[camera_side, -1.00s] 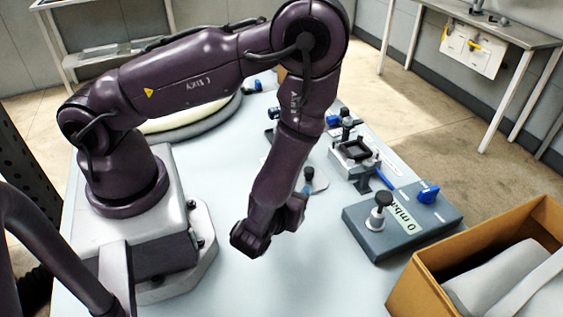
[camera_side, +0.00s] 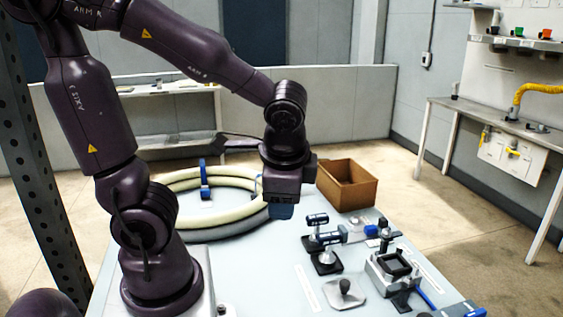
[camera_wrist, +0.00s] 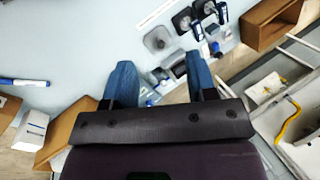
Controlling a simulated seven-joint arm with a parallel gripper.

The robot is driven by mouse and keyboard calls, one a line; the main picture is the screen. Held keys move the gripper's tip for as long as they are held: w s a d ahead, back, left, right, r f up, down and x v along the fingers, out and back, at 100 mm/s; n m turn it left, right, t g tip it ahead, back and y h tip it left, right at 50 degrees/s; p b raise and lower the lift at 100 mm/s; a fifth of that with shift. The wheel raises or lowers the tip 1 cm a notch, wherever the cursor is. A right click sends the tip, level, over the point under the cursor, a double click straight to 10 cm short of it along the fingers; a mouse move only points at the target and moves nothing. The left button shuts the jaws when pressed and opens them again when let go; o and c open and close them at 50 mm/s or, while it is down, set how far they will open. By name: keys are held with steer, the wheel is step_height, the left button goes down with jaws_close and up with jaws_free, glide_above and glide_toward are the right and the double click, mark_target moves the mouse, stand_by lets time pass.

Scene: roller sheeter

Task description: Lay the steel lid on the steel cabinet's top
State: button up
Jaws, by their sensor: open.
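The steel lid (camera_side: 345,292) is a flat square plate with a black knob, lying on the table. The steel cabinet (camera_side: 392,264) is a small box with a dark-rimmed square opening on top, standing to the right of the lid. My gripper (camera_side: 282,211) is raised well away from both, pointing down, with its fingers partly hidden behind its body. In the wrist view my gripper (camera_wrist: 160,75) shows two blue fingers spread apart with nothing held. The lid (camera_wrist: 157,40) lies beyond and between them there, and the cabinet is partly hidden by the right finger.
Dark stands with blue parts (camera_side: 325,245) rise from the table beside the lid. A large pale ring (camera_side: 165,215) lies left of my gripper. A cardboard box (camera_side: 347,185) is behind at the right.

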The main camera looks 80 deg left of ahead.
step_height(320, 180, up, 7)
steer(key=d+n+t+h, duration=0.3)
steer(key=t+h, duration=0.1)
steer(key=shift+s+n+t, duration=0.3)
steer(key=shift+s+t, duration=0.1)
steer(key=shift+s, duration=0.05)
stand_by(0.6)
